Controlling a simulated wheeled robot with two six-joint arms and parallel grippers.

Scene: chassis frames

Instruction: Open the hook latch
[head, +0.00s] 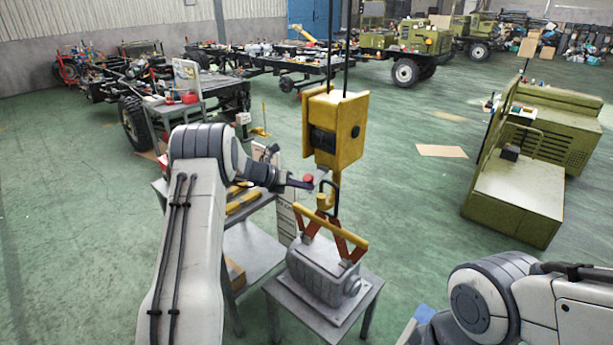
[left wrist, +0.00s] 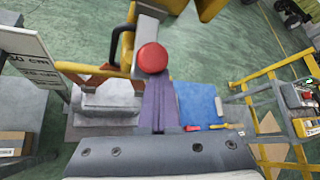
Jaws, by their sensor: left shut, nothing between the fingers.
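A yellow hoist block (head: 335,128) hangs from dark cables. The yellow hook (head: 325,201) below it meets a dark ring over a yellow lifting beam (head: 329,228). A red round knob (head: 308,178) is beside the hook; it also shows in the left wrist view (left wrist: 152,58), with a grey bar behind it. My left gripper (head: 309,186) is shut and empty, its tips at or just below the knob; I cannot tell whether they touch. In the left wrist view its fingers (left wrist: 158,105) point toward the knob. My right gripper is out of view; only my right arm shows.
Red-orange clamps link the beam to a grey gearbox-like casting (head: 325,268) on a small grey table (head: 361,300). A grey cart (head: 250,248) stands left of it. Green vehicle bodies (head: 515,190) stand right. Green floor between is mostly clear.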

